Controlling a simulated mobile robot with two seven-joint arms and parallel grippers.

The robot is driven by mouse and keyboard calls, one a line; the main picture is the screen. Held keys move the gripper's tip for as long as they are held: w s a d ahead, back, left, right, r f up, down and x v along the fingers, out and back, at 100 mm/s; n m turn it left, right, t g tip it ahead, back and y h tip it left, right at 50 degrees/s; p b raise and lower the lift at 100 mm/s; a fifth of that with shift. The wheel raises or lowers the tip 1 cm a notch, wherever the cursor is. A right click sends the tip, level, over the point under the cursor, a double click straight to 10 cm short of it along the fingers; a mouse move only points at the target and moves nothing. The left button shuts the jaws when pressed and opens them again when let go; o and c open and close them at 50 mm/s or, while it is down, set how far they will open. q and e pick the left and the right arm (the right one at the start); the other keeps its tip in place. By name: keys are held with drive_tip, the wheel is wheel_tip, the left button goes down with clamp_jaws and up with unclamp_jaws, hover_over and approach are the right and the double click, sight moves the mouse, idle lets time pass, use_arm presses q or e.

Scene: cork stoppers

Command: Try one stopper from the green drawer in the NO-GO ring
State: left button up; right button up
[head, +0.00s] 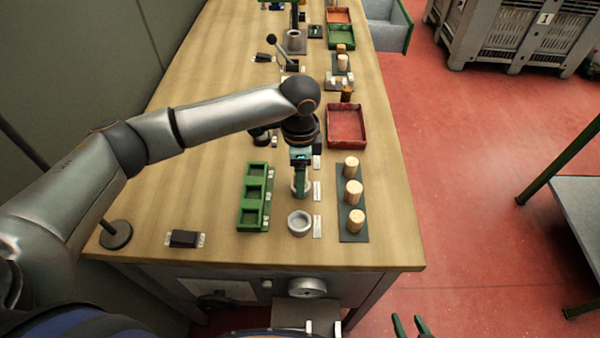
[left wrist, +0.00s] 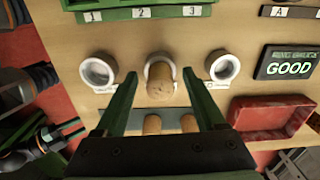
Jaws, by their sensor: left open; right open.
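My left gripper (head: 300,188) is open over the row of grey rings; its fingers show in the left wrist view (left wrist: 165,100). A cork stopper (left wrist: 160,88) stands between the fingers, at the middle ring (left wrist: 158,60); whether it sits in the ring or just above is unclear. The left ring (left wrist: 98,71) and right ring (left wrist: 221,67) look empty. The near ring also shows in the head view (head: 300,223). The ring labels are unreadable, so I cannot tell which is NO-GO. An open green-grey drawer (head: 390,35) juts from the bench's far right side. My right gripper (head: 410,325) is open and empty.
Several cork stoppers (head: 354,192) stand on a dark strip (head: 345,236) right of the rings. A green three-part tray (head: 253,196) lies left of them, a red tray (head: 347,126) beyond. A display (left wrist: 288,63) reads GOOD. A black block (head: 184,239) sits near the front edge.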

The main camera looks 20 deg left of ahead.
use_arm(q)
wheel_tip(320, 180, up, 12)
drive_tip(key=shift+r, duration=0.25)
idle(0.3)
drive_tip(key=shift+s, duration=0.1)
idle(0.8)
